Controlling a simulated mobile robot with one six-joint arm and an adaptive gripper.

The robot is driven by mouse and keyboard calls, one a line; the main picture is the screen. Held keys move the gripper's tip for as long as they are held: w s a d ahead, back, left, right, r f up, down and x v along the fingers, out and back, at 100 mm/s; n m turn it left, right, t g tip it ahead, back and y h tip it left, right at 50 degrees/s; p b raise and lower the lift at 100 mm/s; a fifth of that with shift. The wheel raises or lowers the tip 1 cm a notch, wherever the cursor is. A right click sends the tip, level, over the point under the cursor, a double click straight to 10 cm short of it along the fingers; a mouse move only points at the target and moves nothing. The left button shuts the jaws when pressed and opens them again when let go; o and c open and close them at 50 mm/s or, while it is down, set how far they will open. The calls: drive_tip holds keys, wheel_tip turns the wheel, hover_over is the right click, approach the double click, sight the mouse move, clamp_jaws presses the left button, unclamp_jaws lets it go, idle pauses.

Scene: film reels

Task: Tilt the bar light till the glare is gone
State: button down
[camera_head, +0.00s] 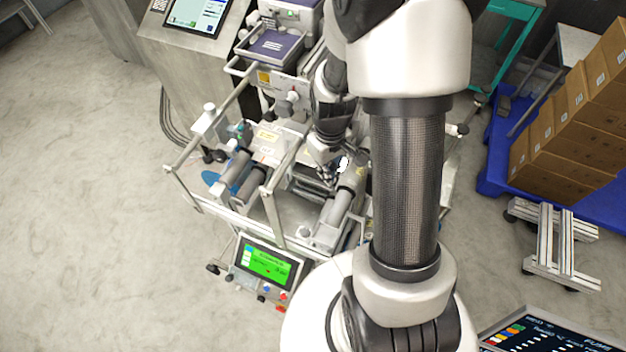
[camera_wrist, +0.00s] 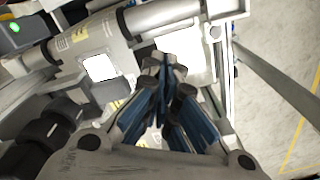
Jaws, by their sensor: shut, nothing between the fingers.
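My gripper (camera_head: 327,176) is low over the film machine (camera_head: 290,215), among its rollers, with its fingers together and empty. In the wrist view the fingertips (camera_wrist: 166,62) meet near a pale plate and a grey bar (camera_wrist: 185,18) with a dark collar. I cannot tell whether they touch either. I cannot surely tell which bar is the bar light. A bright white square (camera_wrist: 100,67) shows on a grey surface left of the fingers. In the head view a small white bright spot (camera_head: 343,163) shows beside the gripper. My arm hides part of the machine's right side.
A small panel with a green screen (camera_head: 268,261) hangs at the machine's front. Metal frame bars (camera_head: 272,215) rise around the rollers. Cartons (camera_head: 575,130) on a blue pallet (camera_head: 490,175) and a metal stand (camera_head: 560,245) are at right. The floor at left is clear.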

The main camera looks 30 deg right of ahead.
drive_tip(key=shift+f+b, duration=0.7)
drive_tip(key=shift+f, duration=0.2)
idle(0.5)
drive_tip(key=shift+s+a+f+b, duration=0.1)
drive_tip(key=shift+s+f+b, duration=0.25)
drive_tip(key=shift+s+f, duration=0.15)
drive_tip(key=shift+s+a+f+b, duration=0.15)
drive_tip(key=shift+s+f+b, duration=0.15)
drive_tip(key=shift+f+b, duration=0.3)
drive_tip(key=shift+s+a+f+b, duration=0.1)
drive_tip(key=shift+s+f+b, duration=0.15)
drive_tip(key=shift+f+b, duration=0.3)
idle(1.2)
drive_tip(key=shift+r, duration=0.1)
drive_tip(key=r+p, duration=0.1)
drive_tip(key=w+r+p, duration=0.2)
drive_tip(key=shift+d+r+p, duration=0.3)
drive_tip(key=shift+r+p, duration=0.1)
wheel_tip(320, 180, up, 2)
drive_tip(key=shift+r+p, duration=0.25)
drive_tip(key=shift+p, duration=0.65)
drive_tip(key=shift+r, duration=0.35)
